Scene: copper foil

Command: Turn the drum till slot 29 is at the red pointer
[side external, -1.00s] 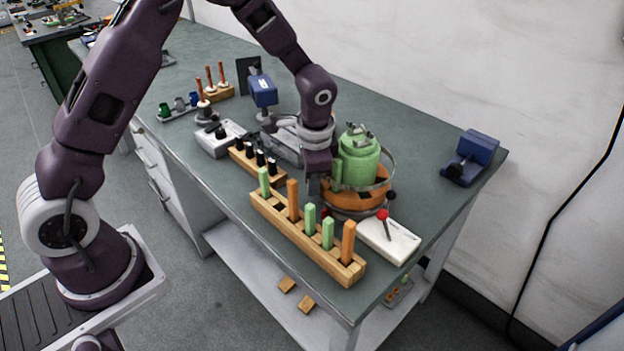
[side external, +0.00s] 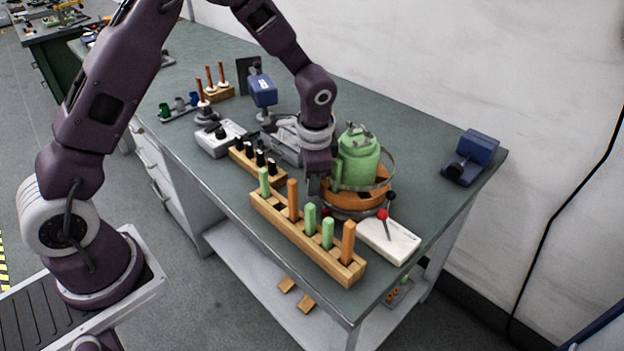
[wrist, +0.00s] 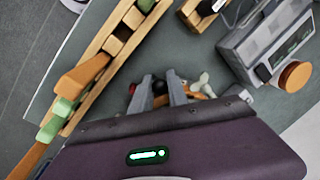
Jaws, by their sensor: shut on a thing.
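The drum assembly stands near the right front of the bench in the side view. It has a green cylinder (side external: 358,165) with a clamp on top, over an orange round body (side external: 352,199) inside a metal ring. A red ball (side external: 382,214) sits at its front right, beside a black ball on a rod; I cannot tell whether it is the pointer. Slot numbers cannot be read. My gripper (side external: 318,196) is down at the drum's left side, its fingers (wrist: 162,92) closed on a small part there. That part is mostly hidden by my fingers and wrist.
A wooden rack (side external: 303,238) with green and orange pegs stands close in front of my gripper. A white plate (side external: 392,242) lies right of it. A grey device (side external: 286,142) and a smaller rack (side external: 257,168) are behind left. A blue device (side external: 470,157) stands far right, with free bench between.

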